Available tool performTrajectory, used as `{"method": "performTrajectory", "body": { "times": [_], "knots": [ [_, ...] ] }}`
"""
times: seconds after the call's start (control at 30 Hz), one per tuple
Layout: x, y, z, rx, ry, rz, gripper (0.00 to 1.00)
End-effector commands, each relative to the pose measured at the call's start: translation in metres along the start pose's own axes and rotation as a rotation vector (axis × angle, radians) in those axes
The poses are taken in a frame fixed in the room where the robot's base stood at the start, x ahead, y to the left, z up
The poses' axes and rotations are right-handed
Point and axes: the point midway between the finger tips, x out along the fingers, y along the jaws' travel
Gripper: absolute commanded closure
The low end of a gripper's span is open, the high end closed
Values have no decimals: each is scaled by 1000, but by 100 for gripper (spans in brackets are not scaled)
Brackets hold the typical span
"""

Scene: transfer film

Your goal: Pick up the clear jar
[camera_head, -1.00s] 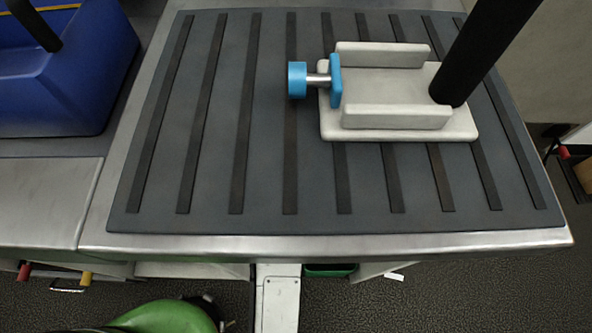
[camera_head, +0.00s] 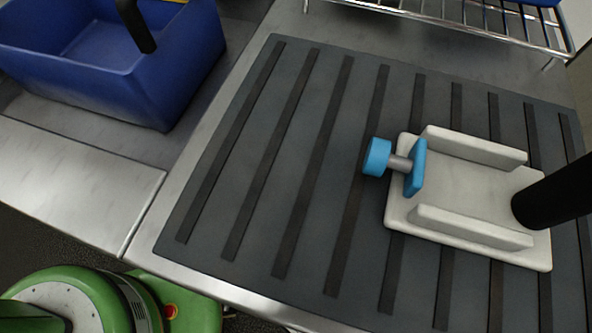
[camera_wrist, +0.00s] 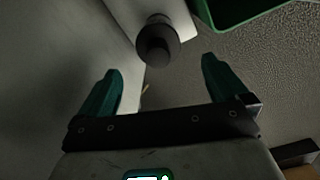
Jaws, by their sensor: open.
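I see no clear jar in either view. My gripper (camera_wrist: 160,82) shows in the wrist view, with its two dark teal fingers spread wide apart and nothing between them. It points at a dim area with a pale panel and the floor. It cannot be made out in the head view.
A ribbed dark mat (camera_head: 310,170) covers the steel bench. A pale vise (camera_head: 470,195) with a blue knob stands on its right, a black cylinder rising from it. A blue bin (camera_head: 150,75) stands at left, a wire rack (camera_head: 450,18) behind. The mat's left half is clear.

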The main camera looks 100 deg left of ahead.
Motion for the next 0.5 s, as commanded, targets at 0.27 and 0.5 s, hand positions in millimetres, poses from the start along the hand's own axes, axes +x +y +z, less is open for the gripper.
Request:
{"method": "performTrajectory", "body": {
  "times": [0.27, 0.5],
  "knots": [
    [42, 0, -2, -5, 5, -4, 0],
    [59, 0, -2, -4, 3, -3, 0]
  ]
}}
